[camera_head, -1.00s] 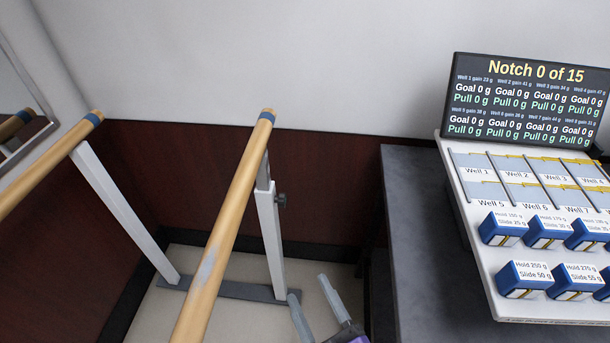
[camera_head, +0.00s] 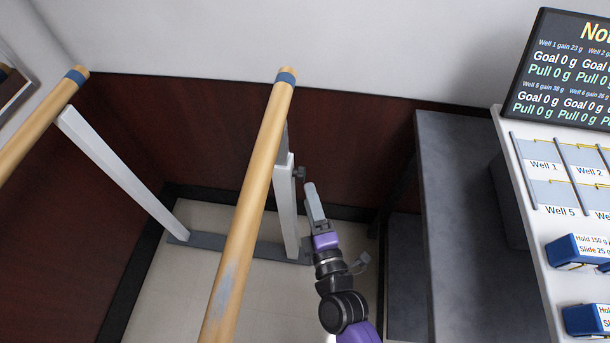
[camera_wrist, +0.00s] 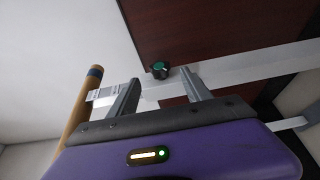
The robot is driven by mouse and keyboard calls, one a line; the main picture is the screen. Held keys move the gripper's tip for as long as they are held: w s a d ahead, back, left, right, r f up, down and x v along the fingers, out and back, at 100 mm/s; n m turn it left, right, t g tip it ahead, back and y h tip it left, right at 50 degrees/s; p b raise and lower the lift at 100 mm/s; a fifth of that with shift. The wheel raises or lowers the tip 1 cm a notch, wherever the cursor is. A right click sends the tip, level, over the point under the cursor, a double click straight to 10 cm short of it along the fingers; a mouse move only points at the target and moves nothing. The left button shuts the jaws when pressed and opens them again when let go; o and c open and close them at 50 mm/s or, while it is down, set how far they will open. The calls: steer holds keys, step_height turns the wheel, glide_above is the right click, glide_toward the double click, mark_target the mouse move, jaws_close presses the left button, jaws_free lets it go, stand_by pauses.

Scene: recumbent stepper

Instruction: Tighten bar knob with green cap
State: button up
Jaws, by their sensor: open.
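The bar knob (camera_wrist: 159,69) is dark with a green cap. In the wrist view it stands out from the white upright (camera_wrist: 235,70), just beyond and between my fingertips. In the head view the knob (camera_head: 300,174) is a small dark shape on the right side of the near bar's white upright (camera_head: 285,205). My gripper (camera_head: 313,192) is just right of and below the knob there, seen nearly edge-on. In the wrist view my gripper (camera_wrist: 158,82) has its two fingers spread wide, with nothing between them. It appears apart from the knob.
A wooden bar (camera_head: 252,190) with a blue end band runs close left of my arm. A second bar (camera_head: 40,120) stands farther left. A grey table (camera_head: 460,220) with a white board (camera_head: 520,200) stands right. The dark red wall (camera_head: 350,130) is close behind.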

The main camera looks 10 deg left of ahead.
mark_target(301, 174)
steer(key=b+x, duration=0.1)
steer(key=x, duration=0.5)
steer(key=shift+w, duration=0.25)
steer(key=shift+a, duration=0.15)
jaws_close()
steer(key=shift+r+p, duration=0.2)
steer(key=shift+p, duration=0.3)
